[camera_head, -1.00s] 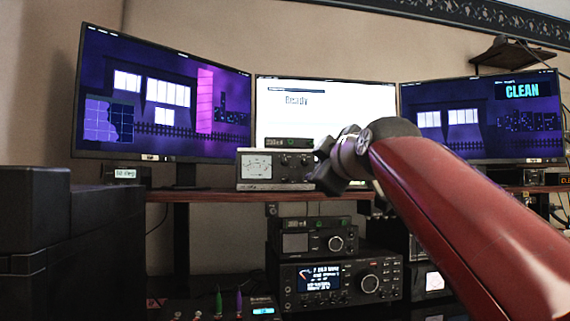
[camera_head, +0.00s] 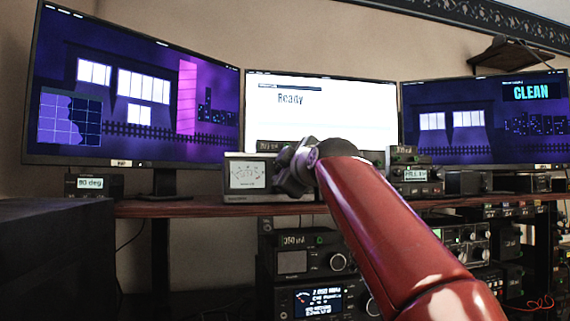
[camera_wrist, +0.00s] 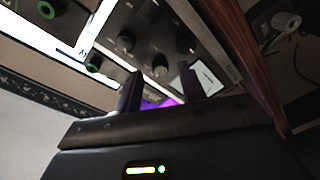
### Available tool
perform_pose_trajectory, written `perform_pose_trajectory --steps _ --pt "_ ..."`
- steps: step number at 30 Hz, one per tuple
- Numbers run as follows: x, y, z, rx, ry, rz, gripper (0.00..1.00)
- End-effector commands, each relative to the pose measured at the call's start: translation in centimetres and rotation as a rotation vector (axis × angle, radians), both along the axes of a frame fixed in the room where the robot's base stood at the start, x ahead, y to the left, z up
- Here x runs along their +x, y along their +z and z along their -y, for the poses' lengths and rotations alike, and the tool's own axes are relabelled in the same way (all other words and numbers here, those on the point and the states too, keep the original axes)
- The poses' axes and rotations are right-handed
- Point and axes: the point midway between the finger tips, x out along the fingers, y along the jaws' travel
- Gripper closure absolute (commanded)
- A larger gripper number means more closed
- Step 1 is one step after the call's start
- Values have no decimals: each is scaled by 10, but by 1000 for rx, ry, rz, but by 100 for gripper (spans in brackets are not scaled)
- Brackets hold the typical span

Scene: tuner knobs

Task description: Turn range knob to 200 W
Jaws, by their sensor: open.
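The tuner (camera_head: 247,175) is a grey box with a white needle meter, standing on the wooden shelf below the middle monitor. My gripper (camera_head: 285,168) is in front of its right part and hides its knobs in the head view. In the wrist view the tuner face (camera_wrist: 150,18) appears tilted, with dark knobs (camera_wrist: 185,43) and the meter (camera_wrist: 207,77). My open gripper (camera_wrist: 158,92) has its two dark fingers pointing toward the knobs and meter. I see nothing held between them. I cannot read which knob is the range knob or its setting.
The shelf edge (camera_head: 150,208) runs below the tuner; it also shows close on the right in the wrist view (camera_wrist: 250,65). Monitors (camera_head: 320,105) stand behind. Radios (camera_head: 310,260) are stacked below the shelf. A dark box (camera_head: 50,250) is at left.

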Motion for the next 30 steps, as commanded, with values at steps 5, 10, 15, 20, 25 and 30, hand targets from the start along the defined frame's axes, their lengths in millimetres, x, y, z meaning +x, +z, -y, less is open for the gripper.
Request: perform_pose_trajectory --steps 5,10,15,20,25,30 --pt "9 0 -4 0 1 1 59" --pt "9 0 -4 0 1 1 59" --pt "9 0 -4 0 1 -1 75" --pt "9 -1 -4 0 1 -1 96" --pt "9 -1 -4 2 1 -1 100" --pt "9 -1 -4 31 0 -12 100"
